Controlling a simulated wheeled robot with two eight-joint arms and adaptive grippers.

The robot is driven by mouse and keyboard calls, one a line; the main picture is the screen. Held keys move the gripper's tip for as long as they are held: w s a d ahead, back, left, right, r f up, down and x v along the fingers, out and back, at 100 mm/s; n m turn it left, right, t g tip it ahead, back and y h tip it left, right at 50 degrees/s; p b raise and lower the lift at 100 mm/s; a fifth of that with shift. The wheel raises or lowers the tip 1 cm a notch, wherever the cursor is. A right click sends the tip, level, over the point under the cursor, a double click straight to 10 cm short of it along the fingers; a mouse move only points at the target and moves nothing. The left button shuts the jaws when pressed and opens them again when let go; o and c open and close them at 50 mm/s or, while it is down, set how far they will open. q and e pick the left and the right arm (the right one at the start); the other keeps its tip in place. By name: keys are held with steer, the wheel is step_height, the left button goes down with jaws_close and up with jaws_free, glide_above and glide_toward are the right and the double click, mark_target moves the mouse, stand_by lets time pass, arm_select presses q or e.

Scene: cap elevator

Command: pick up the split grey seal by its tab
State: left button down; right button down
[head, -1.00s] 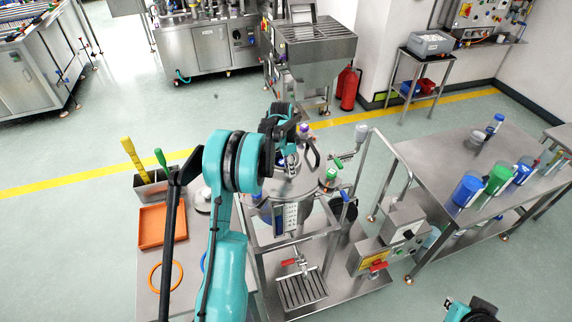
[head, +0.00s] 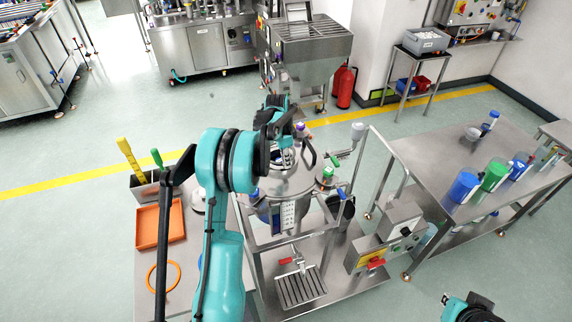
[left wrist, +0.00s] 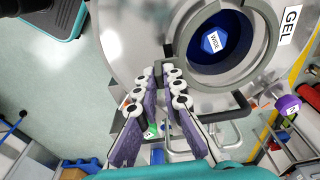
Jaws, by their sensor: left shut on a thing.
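The split grey seal (left wrist: 267,40) shows in the left wrist view as a grey ring around the round blue-lined opening in the metal vessel lid (left wrist: 128,35). A blue hexagonal piece with a white label (left wrist: 213,41) sits inside the opening. My left gripper (left wrist: 164,76) is at the ring's left edge, its fingers closed together on the seal's tab. The fingertips hide most of the tab. In the head view my left gripper (head: 283,158) is over the vessel lid (head: 296,184), and the seal is too small to make out. My right gripper (head: 446,299) is at the lower right, partly cut off.
A bent handle (head: 311,152) stands up on the lid near my left gripper. The side table at left holds an orange tray (head: 160,227) and orange ring (head: 163,277). A steel table (head: 470,165) with coloured containers is at right.

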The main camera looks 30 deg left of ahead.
arm_select(q)
step_height(320, 180, up, 2)
steer(key=shift+r, duration=0.1)
steer(key=s+d+r+p, duration=0.2)
steer(key=d+r+p, duration=0.1)
steer(key=d+r, duration=0.8)
steer(key=shift+d+r+p, duration=0.25)
steer(key=shift+r+p, duration=0.15)
steer(key=shift+r, duration=0.1)
